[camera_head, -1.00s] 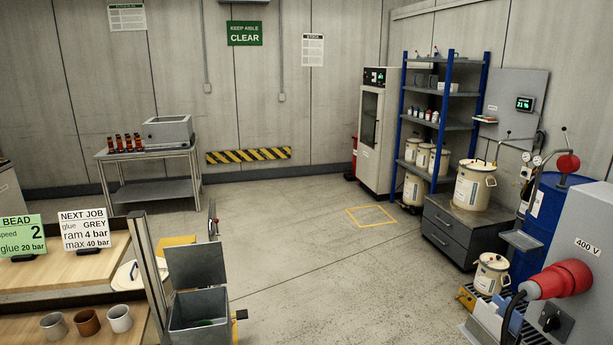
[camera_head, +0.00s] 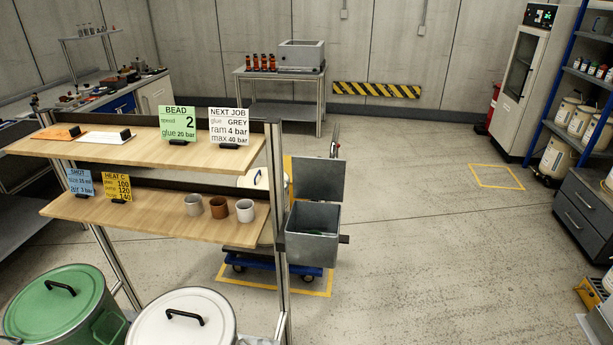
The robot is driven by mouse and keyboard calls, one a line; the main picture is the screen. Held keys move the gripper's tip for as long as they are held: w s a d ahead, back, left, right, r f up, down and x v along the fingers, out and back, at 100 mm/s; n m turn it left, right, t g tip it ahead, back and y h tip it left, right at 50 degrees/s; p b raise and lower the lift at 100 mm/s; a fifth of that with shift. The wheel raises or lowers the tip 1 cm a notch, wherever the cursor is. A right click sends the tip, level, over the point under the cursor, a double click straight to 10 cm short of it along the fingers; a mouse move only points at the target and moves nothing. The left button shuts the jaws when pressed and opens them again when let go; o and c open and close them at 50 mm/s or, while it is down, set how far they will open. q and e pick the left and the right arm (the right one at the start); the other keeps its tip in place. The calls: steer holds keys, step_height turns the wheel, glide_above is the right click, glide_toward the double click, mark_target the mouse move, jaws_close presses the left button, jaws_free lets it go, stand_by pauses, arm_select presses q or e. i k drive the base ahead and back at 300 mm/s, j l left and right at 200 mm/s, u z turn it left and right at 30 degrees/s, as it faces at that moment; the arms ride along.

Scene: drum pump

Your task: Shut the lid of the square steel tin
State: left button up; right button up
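A square grey steel tin (camera_head: 313,238) is beside the right post of the wooden shelf rack, right of the middle of the head view. Its lid (camera_head: 318,179) stands open, raised upright at the tin's back edge. A small dark piece sticks out from the tin's right side. Neither of my grippers is in view.
The shelf rack (camera_head: 160,215) carries signs and three cups (camera_head: 219,207). Green (camera_head: 62,300) and white lidded drums stand in front. The floor (camera_head: 430,240) to the right is clear.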

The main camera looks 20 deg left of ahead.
mark_target(319, 178)
steer(key=u, duration=0.4)
steer(key=i+u, duration=0.1)
steer(key=u, duration=0.35)
steer(key=l+u, duration=0.1)
steer(key=u, duration=0.3)
steer(key=i+l+u, duration=0.1)
steer(key=u, duration=0.75)
steer(key=i+l+u, duration=0.1)
steer(key=l+u, duration=0.75)
steer(key=l, duration=0.15)
steer(key=k+l+u, duration=0.1)
steer(key=l+u, duration=0.35)
steer(key=k+l, duration=0.1)
steer(key=l, duration=0.3)
steer(key=k+l+u, duration=0.15)
steer(key=l, duration=0.7)
steer(key=k+l+u, duration=0.1)
steer(key=l, duration=0.3)
steer(key=k+l, duration=0.2)
steer(key=l, duration=0.15)
steer(key=k+l+u, duration=0.15)
steer(key=l, duration=0.25)
steer(key=k+l, duration=0.15)
steer(key=l, duration=0.25)
steer(key=k+l, duration=0.15)
steer(key=k+j, duration=0.2)
steer(key=j, duration=0.15)
steer(key=l+u, duration=0.05)
